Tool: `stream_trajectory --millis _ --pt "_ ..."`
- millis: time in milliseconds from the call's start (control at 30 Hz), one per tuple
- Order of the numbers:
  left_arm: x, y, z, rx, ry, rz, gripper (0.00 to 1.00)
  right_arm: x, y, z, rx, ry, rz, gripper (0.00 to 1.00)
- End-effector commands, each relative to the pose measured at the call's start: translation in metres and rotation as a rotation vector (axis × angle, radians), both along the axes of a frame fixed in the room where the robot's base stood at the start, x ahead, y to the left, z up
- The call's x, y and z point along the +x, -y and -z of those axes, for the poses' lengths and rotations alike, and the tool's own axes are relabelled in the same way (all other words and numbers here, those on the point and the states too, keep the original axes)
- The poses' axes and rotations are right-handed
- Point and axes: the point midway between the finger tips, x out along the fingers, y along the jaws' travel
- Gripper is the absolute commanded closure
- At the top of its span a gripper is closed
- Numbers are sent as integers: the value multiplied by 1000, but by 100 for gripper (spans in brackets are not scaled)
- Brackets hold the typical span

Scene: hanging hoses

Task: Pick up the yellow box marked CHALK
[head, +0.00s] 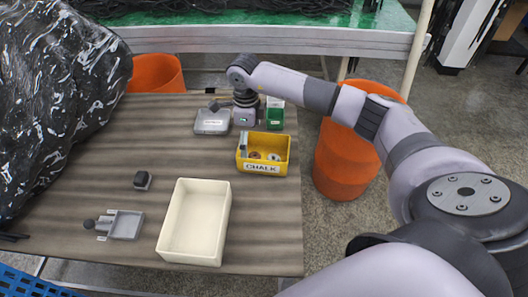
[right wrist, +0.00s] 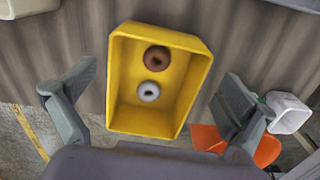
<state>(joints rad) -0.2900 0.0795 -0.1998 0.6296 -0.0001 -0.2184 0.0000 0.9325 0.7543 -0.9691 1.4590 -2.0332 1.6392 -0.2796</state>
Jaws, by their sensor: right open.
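The yellow box marked CHALK (head: 281,168) stands upright on the table near its right edge in the head view. It is open on top, and two ring-shaped items, one brown and one grey, lie inside. My right gripper (head: 230,123) is above the table at the box's far left side, with one finger overlapping the box's left end in the picture. In the right wrist view the box (right wrist: 191,92) appears between the two spread fingers of my right gripper (right wrist: 160,80), which is open and empty. My left gripper is not in view.
Orange bins (head: 338,165) stand beyond the table. Black plastic (head: 50,90) covers the left.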

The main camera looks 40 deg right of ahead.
Motion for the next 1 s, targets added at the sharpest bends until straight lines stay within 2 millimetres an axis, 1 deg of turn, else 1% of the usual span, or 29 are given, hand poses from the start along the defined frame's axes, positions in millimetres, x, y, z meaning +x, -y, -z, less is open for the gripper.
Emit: stream_trajectory --millis 33,100,233,333,533,1000 --pt "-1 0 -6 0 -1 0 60 -2 -1 7 0 -6 0 0" --pt "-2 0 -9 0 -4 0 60 -3 -2 19 1 -6 -1 0" --pt "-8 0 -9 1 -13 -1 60 -2 -1 35 1 -3 1 0" --pt "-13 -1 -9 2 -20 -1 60 -2 -1 39 0 -1 0 0" --pt "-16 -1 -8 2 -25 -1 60 -2 -1 40 -1 -1 0 1" --pt "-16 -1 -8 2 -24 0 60 -2 -1 39 -1 -1 0 32"
